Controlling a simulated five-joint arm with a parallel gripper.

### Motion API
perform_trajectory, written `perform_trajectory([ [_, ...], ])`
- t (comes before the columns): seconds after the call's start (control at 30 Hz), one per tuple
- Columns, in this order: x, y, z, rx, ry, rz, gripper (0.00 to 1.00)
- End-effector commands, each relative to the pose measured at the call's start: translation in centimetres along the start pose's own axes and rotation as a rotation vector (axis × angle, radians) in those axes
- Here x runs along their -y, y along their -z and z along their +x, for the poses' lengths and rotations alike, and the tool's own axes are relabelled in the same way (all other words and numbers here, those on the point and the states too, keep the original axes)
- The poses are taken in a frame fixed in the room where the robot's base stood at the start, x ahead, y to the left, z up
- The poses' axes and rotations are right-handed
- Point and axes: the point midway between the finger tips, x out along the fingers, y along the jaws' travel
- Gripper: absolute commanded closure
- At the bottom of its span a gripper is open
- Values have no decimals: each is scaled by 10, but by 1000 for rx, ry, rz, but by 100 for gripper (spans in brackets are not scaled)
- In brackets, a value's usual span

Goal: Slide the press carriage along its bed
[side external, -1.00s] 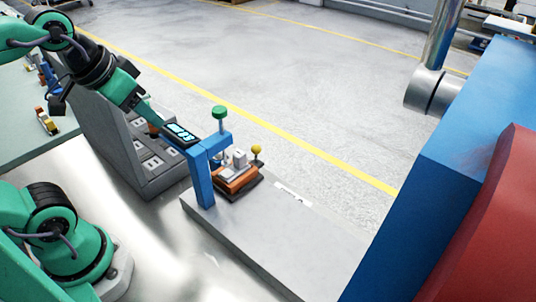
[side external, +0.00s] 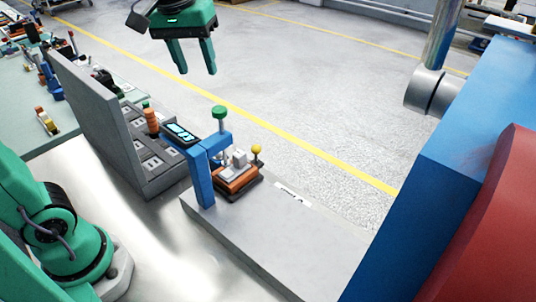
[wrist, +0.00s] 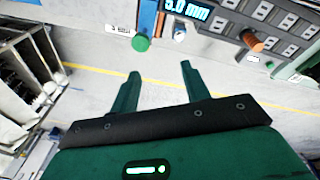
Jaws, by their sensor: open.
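The press carriage (side external: 236,181), an orange block with pale parts on top, sits on the grey bed (side external: 265,240) beside the blue press frame (side external: 203,180). A yellow ball knob (side external: 257,149) stands at its far right side. A green knob (side external: 219,113) tops the press; it also shows in the wrist view (wrist: 141,43). My gripper (side external: 197,72) is open and empty, high above and behind the press, fingers pointing down. In the wrist view its fingers (wrist: 158,78) are spread with only floor between them. I cannot make out the carriage in the wrist view.
A display (side external: 181,132) left of the press reads 5.0 mm in the wrist view (wrist: 187,8). A grey socketed rack (side external: 150,160) with an orange cylinder (side external: 152,121) stands left. A large blue block (side external: 460,150) fills the right. The bed's front right is clear.

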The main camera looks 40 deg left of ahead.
Motion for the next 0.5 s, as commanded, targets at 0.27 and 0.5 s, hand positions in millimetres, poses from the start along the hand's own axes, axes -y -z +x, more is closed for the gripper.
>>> perform_trajectory([
  [0.27, -32, 35, 13, 98, 67, -167, 54],
  [0.5, -59, 61, 32, 167, 139, -313, 54],
])
